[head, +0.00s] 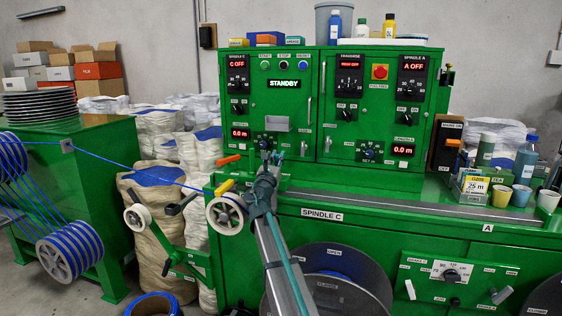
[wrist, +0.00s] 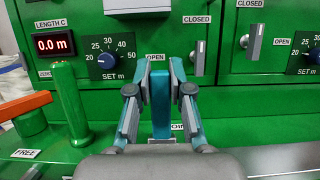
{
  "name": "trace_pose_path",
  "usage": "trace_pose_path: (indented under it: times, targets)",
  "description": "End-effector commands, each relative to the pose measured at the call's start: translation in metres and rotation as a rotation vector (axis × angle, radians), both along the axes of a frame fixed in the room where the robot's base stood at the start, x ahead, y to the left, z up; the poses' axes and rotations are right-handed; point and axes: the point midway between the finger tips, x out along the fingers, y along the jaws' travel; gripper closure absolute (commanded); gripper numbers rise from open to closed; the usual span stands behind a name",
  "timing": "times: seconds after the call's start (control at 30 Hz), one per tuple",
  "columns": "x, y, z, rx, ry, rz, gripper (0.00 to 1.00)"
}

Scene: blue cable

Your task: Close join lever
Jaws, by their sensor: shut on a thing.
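The join lever (wrist: 160,105) is a teal upright bar in the wrist view, in front of the green machine face. An OPEN label shows just above it, and a partly covered label ending in "OIN" shows behind its lower part. My gripper (wrist: 160,76) has one finger on each side of the bar and is shut on it. In the head view my gripper (head: 266,170) is at the machine front, above the SPINDLE C rail, and it hides most of the lever. I cannot tell the lever's exact tilt.
A green post (wrist: 68,103) and an orange handle (wrist: 25,112) stand left of my gripper. Two grey latches, the nearer one (wrist: 198,57) marked CLOSED above, sit to the right. A cable spool (head: 226,214) is close on the left. Cups and bottles stand far right.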

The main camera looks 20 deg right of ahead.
Motion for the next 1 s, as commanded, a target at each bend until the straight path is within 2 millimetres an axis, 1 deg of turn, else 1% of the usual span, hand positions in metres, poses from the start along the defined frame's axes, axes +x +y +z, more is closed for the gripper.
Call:
trace_pose_path:
  times: [0.1,0.13,0.27,0.3,0.67,0.87,1.0]
  targets:
    - [0.001,0.000,0.001,-0.001,0.000,0.000,1.00]
    - [0.001,0.000,0.001,-0.001,0.000,0.000,0.77]
    - [0.000,0.000,0.001,0.000,0.000,0.000,0.55]
    - [0.000,0.000,0.001,0.000,0.000,0.000,0.54]
    - [-0.003,0.001,-0.001,0.001,0.001,0.000,0.54]
    - [-0.018,0.012,-0.008,0.000,0.001,0.001,0.54]
    - [-0.035,0.025,-0.016,0.000,0.000,0.001,0.54]
